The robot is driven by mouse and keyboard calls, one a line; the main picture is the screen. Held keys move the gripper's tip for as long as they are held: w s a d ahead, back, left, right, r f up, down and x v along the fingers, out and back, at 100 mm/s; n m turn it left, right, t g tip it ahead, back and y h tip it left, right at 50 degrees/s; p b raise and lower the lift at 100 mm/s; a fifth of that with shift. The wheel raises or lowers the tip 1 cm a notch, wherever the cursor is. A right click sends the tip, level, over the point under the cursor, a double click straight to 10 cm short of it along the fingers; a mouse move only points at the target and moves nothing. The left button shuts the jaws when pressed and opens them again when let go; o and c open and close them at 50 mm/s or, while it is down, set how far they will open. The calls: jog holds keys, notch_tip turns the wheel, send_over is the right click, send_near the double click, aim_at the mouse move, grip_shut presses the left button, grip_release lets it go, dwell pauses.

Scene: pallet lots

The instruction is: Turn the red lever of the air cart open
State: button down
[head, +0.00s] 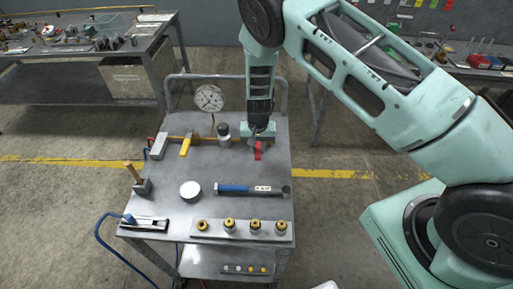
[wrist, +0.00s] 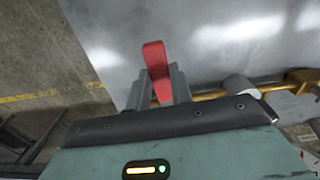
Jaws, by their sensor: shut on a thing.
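The air cart (head: 215,170) is a grey metal cart in the middle of the head view. Its red lever (head: 258,150) is at the right end of a brass pipe near the cart's back right. In the wrist view the red lever (wrist: 156,62) stands between my two grey fingers, its rounded end reaching past them. My gripper (head: 256,142) is shut on the lever; it also shows in the wrist view (wrist: 162,85). In the head view my wrist partly hides the valve under the lever.
A dial gauge (head: 208,98) and a yellow lever (head: 187,146) are on the pipe to the left. A blue-handled tool (head: 250,189), a white round tin (head: 190,189) and a row of brass fittings (head: 242,228) lie in front. A push rail (head: 284,100) edges the back.

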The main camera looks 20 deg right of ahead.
jog(key=d+n+b, duration=0.3)
jog(key=shift+s+f+n, duration=0.2)
jog(key=shift+n, duration=0.1)
jog(key=d+n+b, duration=0.2)
jog(key=shift+w+n, duration=0.15)
jog(key=shift+n, duration=0.25)
jog(key=d+n+b, duration=0.2)
jog(key=shift+w+n, duration=0.35)
jog(key=shift+n, duration=0.05)
jog(key=w+d+n+b, duration=0.1)
jog(key=n, duration=0.1)
jog(key=w+d+n+b, duration=0.1)
jog(key=n, duration=0.1)
jog(key=shift+d+r, duration=0.15)
jog(key=shift+d, duration=0.2)
jog(key=shift+w+d+r+n+b, duration=0.1)
jog(key=shift+w+d+n+b, duration=0.25)
jog(key=shift+n, duration=0.35)
jog(key=shift+w+d+f+n+b, duration=0.1)
jog(key=shift+w+d+n+b, duration=0.05)
jog(key=shift+w+n, duration=0.45)
jog(key=shift+w+d+r+n+b, duration=0.1)
jog(key=shift+w+d+n+b, duration=0.2)
jog(key=shift+n, duration=0.5)
jog(key=c, duration=1.2)
grip_release()
jog(key=shift+c, duration=0.2)
